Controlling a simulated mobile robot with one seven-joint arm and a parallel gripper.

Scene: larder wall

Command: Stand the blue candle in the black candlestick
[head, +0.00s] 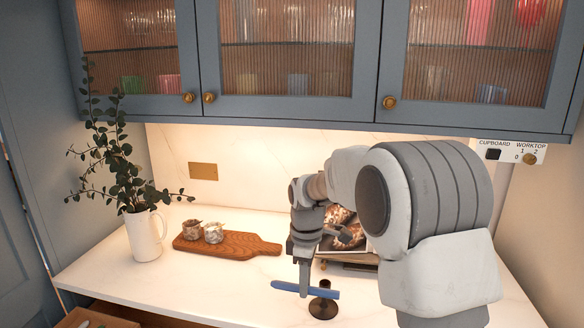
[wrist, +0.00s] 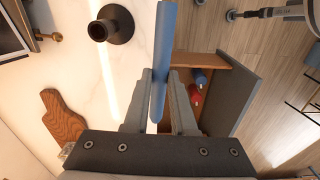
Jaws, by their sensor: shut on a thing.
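The blue candle (head: 291,287) is held by my gripper (head: 304,283), whose fingers are shut across it. The candle lies about level in the head view. The wrist view shows the candle (wrist: 163,50) between the fingers, reaching well out past them. The black candlestick (head: 323,308) stands upright on the worktop near its front edge, with a round base and a narrow cup. In the wrist view the candlestick (wrist: 116,25) is to the left of the candle, apart from it, and its cup looks empty.
A wooden board (head: 225,242) with two small jars lies left on the white worktop, beside a white jug (head: 143,235) of leafy stems. An open drawer (wrist: 220,85) with red and blue items juts out below. Wall cupboards (head: 290,60) hang above.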

